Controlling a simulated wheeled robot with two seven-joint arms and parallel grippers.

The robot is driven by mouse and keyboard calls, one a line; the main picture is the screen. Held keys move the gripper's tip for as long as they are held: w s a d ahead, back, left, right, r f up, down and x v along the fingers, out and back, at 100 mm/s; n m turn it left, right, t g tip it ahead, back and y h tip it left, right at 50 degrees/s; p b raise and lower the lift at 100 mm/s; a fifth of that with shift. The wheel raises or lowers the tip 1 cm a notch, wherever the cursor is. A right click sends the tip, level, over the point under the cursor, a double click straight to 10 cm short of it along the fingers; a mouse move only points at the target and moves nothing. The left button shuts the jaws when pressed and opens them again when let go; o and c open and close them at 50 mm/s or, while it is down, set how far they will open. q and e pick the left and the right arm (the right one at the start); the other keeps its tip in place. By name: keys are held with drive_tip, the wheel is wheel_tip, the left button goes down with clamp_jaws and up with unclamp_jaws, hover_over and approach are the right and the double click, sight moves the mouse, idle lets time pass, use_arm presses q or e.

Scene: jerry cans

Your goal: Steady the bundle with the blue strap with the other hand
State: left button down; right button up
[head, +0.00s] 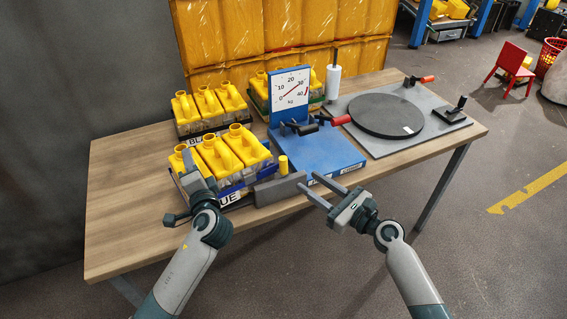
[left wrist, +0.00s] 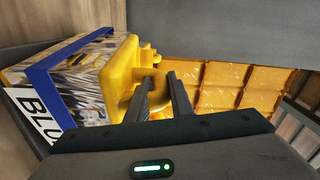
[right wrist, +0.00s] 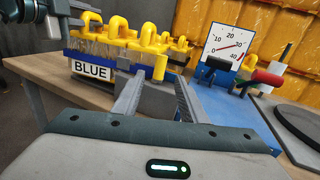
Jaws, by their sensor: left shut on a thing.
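The bundle with the blue strap (head: 236,150) is a row of yellow-topped jerry cans at the table's front left, with a BLUE label facing me. It shows in the left wrist view (left wrist: 75,75) and the right wrist view (right wrist: 110,55). My left gripper (head: 188,162) is shut at the bundle's left end, on a yellow can handle (left wrist: 140,70); the exact contact is partly hidden. My right gripper (head: 308,188) is open and empty at the table's front edge, right of the bundle and apart from it.
A grey block (head: 280,189) and a yellow cylinder (head: 283,166) stand right of the bundle. A blue gauge stand (head: 320,152) with a red-handled clamp is beyond. A black-labelled bundle (head: 207,108) stands behind. A black disc (head: 386,116) lies on the right.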

sight(286, 165)
drive_tip(key=shift+d+m, duration=0.1)
drive_tip(key=shift+m, duration=0.3)
drive_tip(key=shift+w, duration=0.15)
drive_tip(key=x, duration=1.2)
